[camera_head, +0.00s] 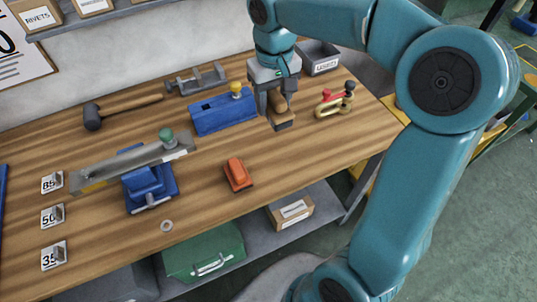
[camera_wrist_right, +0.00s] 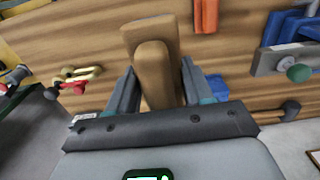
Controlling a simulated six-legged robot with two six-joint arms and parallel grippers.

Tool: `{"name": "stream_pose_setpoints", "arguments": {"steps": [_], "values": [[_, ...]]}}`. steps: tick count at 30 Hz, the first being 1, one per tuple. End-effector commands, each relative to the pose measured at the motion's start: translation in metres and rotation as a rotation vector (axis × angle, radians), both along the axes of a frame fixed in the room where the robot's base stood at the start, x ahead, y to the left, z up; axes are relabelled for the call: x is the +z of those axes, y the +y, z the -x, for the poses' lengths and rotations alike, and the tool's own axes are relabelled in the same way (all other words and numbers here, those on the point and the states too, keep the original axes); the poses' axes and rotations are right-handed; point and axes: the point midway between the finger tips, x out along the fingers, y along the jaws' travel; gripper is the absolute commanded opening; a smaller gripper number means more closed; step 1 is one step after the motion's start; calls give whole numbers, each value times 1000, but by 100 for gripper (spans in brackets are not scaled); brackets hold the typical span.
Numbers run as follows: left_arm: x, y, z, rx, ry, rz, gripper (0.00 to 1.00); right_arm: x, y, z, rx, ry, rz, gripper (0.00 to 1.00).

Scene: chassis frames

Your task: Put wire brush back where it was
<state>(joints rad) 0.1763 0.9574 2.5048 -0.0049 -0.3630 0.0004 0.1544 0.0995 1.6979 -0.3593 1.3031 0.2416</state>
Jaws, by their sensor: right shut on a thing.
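The wire brush (camera_head: 283,121) is a brown wooden block with a handle and a dark underside. My right gripper (camera_head: 273,100) is shut on its handle from above, between the blue block and the red-and-brass clamp. I cannot tell whether the brush touches the bench or hangs just above it. In the right wrist view the wooden brush (camera_wrist_right: 152,60) sits between the two fingers of the gripper (camera_wrist_right: 160,82). My left gripper is not in view.
On the wooden bench (camera_head: 215,165) are a blue block (camera_head: 222,115), a clamp (camera_head: 336,100), an orange tool (camera_head: 238,174), a blue vise (camera_head: 150,187) holding a metal plate, and a mallet (camera_head: 93,116). A grey bin (camera_head: 319,58) stands behind. Bare wood lies right of the orange tool.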

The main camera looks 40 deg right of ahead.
Motion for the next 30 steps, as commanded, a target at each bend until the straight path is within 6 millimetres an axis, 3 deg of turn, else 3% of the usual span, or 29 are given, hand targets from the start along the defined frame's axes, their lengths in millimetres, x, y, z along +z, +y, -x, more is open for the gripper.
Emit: {"name": "stream_pose_setpoints", "arguments": {"steps": [12,15,30], "values": [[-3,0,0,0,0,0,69,-116,1,5,-1,9,-3,26],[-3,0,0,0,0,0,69,-136,1,4,1,6,-1,26],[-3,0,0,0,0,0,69,-195,1,-1,0,2,-1,26]]}}
